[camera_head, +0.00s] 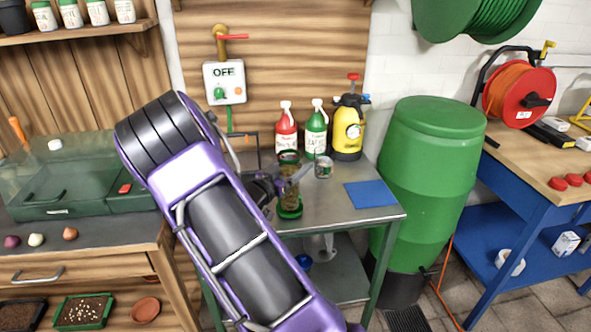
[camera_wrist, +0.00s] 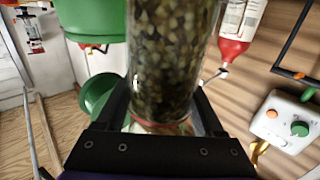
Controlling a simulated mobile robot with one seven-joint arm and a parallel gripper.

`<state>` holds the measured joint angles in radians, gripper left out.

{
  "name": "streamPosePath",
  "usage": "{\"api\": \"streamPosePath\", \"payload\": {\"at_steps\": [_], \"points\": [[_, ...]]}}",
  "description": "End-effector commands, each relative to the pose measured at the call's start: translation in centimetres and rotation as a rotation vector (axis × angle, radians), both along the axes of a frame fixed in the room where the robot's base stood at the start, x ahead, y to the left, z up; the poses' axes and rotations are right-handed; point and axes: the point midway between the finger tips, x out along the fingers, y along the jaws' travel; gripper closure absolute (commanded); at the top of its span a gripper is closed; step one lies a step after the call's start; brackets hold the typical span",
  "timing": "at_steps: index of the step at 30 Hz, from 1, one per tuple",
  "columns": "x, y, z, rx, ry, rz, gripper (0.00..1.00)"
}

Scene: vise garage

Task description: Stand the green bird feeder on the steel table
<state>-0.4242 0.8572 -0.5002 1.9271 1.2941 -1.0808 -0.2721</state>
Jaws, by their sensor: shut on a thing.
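The green bird feeder (camera_head: 289,207) is a clear tube full of seed with a green cap and a green base. In the head view it looks upright over the steel table (camera_head: 338,212), near its left front part. I cannot tell whether its base touches the table top. My gripper (camera_head: 285,185) is shut around the tube from the left. In the wrist view the seed-filled tube (camera_wrist: 172,60) stands between the two dark fingers of my gripper (camera_wrist: 162,115). My purple arm hides the left end of the table.
A blue mat (camera_head: 370,194) lies at the right. A green barrel (camera_head: 432,180) stands beside the table.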

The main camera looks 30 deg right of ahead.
Motion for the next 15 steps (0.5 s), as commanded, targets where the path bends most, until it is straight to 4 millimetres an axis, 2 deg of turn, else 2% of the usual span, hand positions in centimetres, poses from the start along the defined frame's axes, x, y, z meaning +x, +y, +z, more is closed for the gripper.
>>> {"api": "streamPosePath", "payload": {"at_steps": [2,12,13,15], "points": [[0.02,-0.06,-0.67,-0.003,-0.001,-0.001,1.0],[0.01,-0.05,-1.07,-0.002,-0.002,-0.001,1.0],[-0.01,-0.03,-1.14,-0.001,0.0,0.0,0.29],[-0.01,-0.02,-1.04,0.0,0.0,0.0,0.16]]}}
